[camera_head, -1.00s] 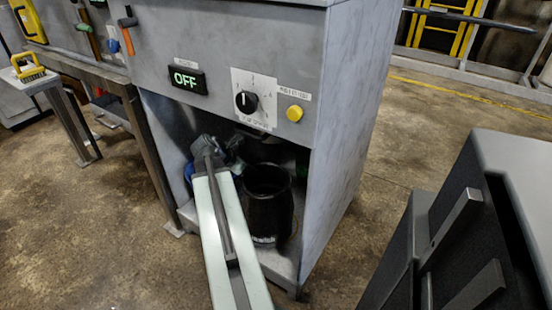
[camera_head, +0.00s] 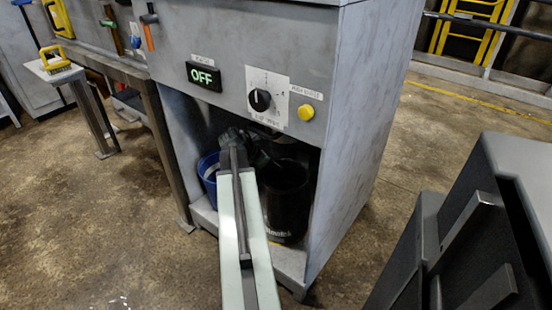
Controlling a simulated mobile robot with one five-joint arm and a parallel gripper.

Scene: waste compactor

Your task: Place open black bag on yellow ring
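An open-topped black cylinder (camera_head: 287,200), which may be the open black bag, stands upright in the lower opening of the grey compactor cabinet (camera_head: 345,150). Pale lettering shows low on its side. My pale green and grey arm reaches into the opening just left of it. My gripper (camera_head: 262,158) is a dark shape at the arm's far end, close to the cylinder's upper left rim. I cannot tell whether it touches the rim or whether its fingers are open.
A blue bucket (camera_head: 208,180) stands left of my arm inside the opening. The cabinet front has an OFF display (camera_head: 204,77), a black knob (camera_head: 260,100) and a yellow button (camera_head: 306,112). A workbench (camera_head: 125,85) adjoins on the left.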

